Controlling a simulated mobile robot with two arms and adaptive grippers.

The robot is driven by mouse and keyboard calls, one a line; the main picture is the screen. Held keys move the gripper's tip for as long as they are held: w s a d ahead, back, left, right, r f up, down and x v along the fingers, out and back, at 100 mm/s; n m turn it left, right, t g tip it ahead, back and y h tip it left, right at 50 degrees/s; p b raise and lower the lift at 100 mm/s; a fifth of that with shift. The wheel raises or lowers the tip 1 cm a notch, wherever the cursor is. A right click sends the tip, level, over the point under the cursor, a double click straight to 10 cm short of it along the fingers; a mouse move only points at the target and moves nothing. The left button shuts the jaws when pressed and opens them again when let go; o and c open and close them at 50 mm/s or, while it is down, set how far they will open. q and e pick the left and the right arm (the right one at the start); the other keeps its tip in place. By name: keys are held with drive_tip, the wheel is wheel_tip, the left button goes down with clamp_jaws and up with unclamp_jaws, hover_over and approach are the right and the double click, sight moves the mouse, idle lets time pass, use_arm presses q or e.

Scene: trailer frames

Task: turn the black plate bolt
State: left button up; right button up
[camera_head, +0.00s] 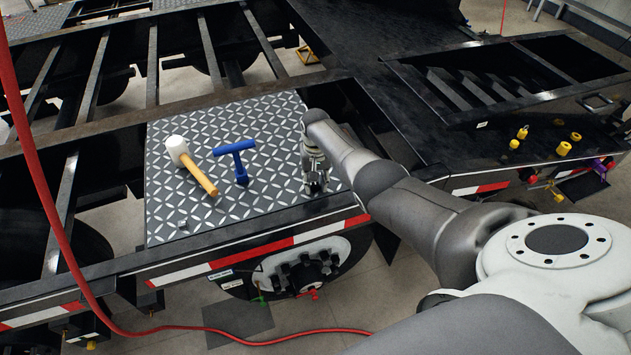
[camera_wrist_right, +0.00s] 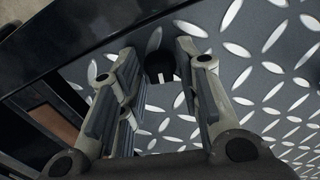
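The black plate bolt (camera_wrist_right: 158,66) shows in the right wrist view as a small dark round piece on the diamond-pattern plate, close to the plate's edge. My right gripper (camera_wrist_right: 157,50) is open, with its two fingers apart and the bolt seen between their tips. Whether a finger touches the bolt I cannot tell. In the head view my right gripper (camera_head: 315,187) points down at the right front part of the diamond plate (camera_head: 240,205), and the bolt there is hidden. A small dark piece (camera_head: 182,225) is near the plate's left front corner. My left gripper is not in view.
A white-headed mallet with a yellow handle (camera_head: 200,174) and a blue T-shaped tool (camera_head: 238,160) lie left of my gripper. A red hose (camera_head: 45,190) runs down the left. Yellow pieces (camera_head: 563,149) are on the trailer at the right. Open frame gaps lie behind the plate.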

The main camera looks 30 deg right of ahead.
sight(315, 184)
drive_tip(key=shift+o, duration=0.2)
drive_tip(key=shift+r, duration=0.1)
wheel_tip(315, 184, up, 12)
idle(0.7)
idle(0.4)
